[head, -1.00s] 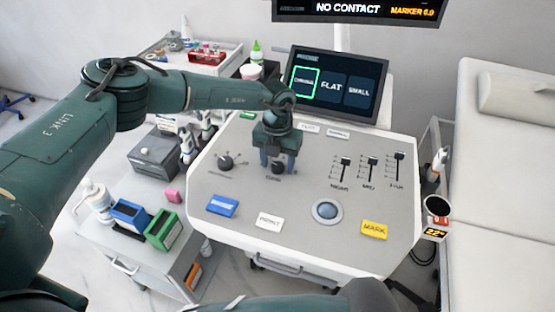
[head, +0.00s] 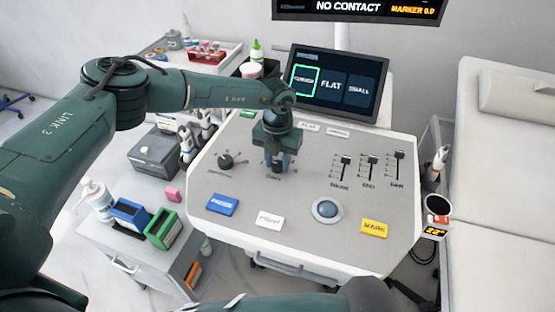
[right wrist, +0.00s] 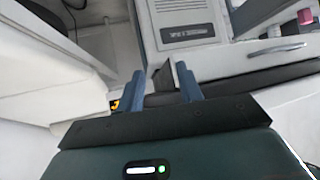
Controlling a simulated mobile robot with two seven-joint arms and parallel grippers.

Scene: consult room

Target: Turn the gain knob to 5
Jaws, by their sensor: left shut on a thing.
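The gain knob (head: 277,171) is a small dark dial on the sloping grey console panel (head: 300,190). My left gripper (head: 278,167) points down over it and is shut on it. The fingers hide most of the knob, so its pointer and setting cannot be read. A second dark knob (head: 225,160) stands apart to the left of it. My right gripper (right wrist: 162,78) shows in the right wrist view with its two blue fingers apart and nothing held between them.
Blue (head: 221,204), white (head: 270,220) and yellow (head: 374,228) buttons and a trackball (head: 327,209) lie along the panel's front. Several sliders (head: 369,166) stand right of the gripper. A touchscreen (head: 336,84) rises behind, and a couch (head: 510,180) is at the right.

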